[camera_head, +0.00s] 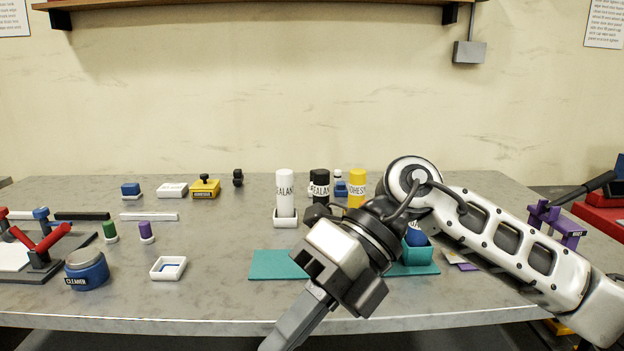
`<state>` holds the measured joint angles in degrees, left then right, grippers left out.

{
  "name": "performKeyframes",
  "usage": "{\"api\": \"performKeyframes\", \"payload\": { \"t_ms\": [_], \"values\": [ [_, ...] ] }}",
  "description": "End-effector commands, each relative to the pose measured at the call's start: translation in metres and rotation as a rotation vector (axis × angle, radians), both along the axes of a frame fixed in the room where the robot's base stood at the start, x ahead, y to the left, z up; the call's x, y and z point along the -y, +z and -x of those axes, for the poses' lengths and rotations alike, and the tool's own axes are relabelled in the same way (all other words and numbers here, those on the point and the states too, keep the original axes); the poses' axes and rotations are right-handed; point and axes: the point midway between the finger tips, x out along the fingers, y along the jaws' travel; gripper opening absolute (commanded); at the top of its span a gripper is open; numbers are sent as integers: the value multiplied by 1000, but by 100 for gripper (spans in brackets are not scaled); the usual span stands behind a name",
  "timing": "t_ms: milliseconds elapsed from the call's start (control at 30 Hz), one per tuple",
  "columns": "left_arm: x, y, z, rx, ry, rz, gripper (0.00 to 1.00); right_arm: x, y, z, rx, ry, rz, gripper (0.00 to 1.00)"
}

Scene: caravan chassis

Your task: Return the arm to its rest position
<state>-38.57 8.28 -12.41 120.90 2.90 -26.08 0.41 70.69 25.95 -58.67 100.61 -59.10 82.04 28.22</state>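My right arm (510,240) comes in from the right edge and bends at a rounded elbow-like joint in front of the table. Its gripper (298,322) points down and to the left, in front of the table's front edge, with the finger ends near the bottom of the picture. I see no object at the fingers, but the angle does not show whether they are apart. My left arm and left gripper are not in view.
The grey table (215,240) holds a white sealant tube (285,190), black tube (319,185), yellow adhesive tube (357,188), teal mat (275,265), blue cleaner jar (87,270) and white tray (168,268). My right arm hides part of the mat. A purple rack (556,225) stands right.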

Motion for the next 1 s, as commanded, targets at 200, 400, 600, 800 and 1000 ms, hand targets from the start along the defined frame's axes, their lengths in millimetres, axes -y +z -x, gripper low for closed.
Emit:
{"api": "performKeyframes", "payload": {
  "t_ms": [200,400,600,800,1000],
  "values": [
    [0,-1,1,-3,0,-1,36,-42,29,19,-465,-167,-577,0],
    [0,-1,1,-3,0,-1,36,-20,30,-32,-907,-571,-980,0],
    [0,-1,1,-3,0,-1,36,43,-58,-86,-1331,-1159,-1161,0],
    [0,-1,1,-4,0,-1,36,107,-195,-71,-1666,-1768,-1071,0],
    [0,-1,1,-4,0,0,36,147,-295,-5,-1872,-2206,-832,0]
  ]
}}
